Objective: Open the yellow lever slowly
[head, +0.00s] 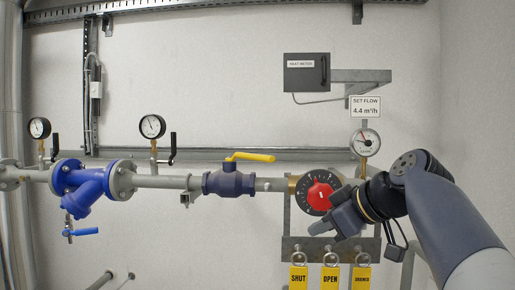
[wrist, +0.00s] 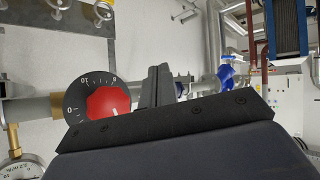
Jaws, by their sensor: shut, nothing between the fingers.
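The yellow lever (head: 250,157) sits on top of a dark blue ball valve (head: 229,183) in the middle of the horizontal pipe. It lies along the pipe, pointing right. The fingers are shut and hold nothing. In the wrist view the closed fingers (wrist: 155,85) stand up beside the red dial (wrist: 105,103). I cannot tell whether they touch the dial. I cannot make out the yellow lever in the wrist view.
Yellow tags (head: 330,277) hang from a bracket below the dial. A gauge (head: 366,139) stands above my wrist, under a "SET FLOW 4.4 m³/h" sign (head: 365,106). A blue strainer (head: 84,187) is on the pipe at left. The wall above the lever is clear.

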